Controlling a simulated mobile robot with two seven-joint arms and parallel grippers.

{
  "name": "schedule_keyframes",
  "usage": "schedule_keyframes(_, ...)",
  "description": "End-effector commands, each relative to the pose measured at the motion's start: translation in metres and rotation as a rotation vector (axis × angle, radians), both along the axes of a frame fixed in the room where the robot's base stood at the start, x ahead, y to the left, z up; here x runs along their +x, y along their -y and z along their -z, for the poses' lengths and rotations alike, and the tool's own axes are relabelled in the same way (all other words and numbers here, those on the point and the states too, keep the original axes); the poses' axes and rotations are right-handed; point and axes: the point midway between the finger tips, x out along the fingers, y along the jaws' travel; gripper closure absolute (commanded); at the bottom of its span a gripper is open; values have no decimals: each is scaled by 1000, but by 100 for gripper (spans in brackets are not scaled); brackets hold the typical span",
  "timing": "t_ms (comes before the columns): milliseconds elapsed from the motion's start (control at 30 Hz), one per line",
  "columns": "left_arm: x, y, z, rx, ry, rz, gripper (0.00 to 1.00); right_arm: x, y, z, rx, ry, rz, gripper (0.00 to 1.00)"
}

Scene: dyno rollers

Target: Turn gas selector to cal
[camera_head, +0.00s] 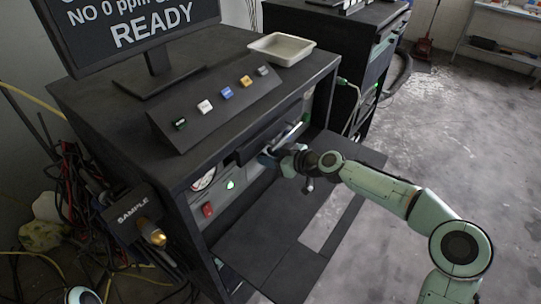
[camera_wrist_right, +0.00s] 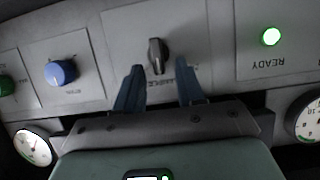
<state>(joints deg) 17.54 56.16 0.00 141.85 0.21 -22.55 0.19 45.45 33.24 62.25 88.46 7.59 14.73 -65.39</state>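In the right wrist view, a dark selector knob (camera_wrist_right: 158,55) stands on a light panel plate, its grip nearly upright in the picture. A small label by it is upside down and cannot be read. My right gripper (camera_wrist_right: 159,84) is open; its two blue fingers lie either side of the knob's line, tips just short of it, with nothing between them. In the head view the right gripper (camera_head: 270,160) reaches to the front panel of the dark cabinet (camera_head: 185,170), where the arm and the overhanging console hide the knob. My left gripper is not seen.
A blue knob (camera_wrist_right: 61,73), a lit green READY lamp (camera_wrist_right: 270,37) and gauges (camera_wrist_right: 33,147) flank the selector. A fold-down shelf (camera_head: 265,240) lies below the arm. A monitor (camera_head: 130,30) reading READY, coloured buttons (camera_head: 227,93) and a white tray (camera_head: 281,49) sit on top.

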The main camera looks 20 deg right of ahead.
Motion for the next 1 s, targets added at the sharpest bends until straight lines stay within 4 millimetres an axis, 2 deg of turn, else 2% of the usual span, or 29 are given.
schedule_keyframes(267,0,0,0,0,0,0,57,1,0,1,0,-1,1,62)
schedule_keyframes(400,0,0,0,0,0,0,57,1,0,1,0,-1,0,100)
schedule_keyframes(733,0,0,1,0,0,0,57,1,0,1,17,-13,1,100)
schedule_keyframes(1000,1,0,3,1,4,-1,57,4,3,2,119,-92,2,100)
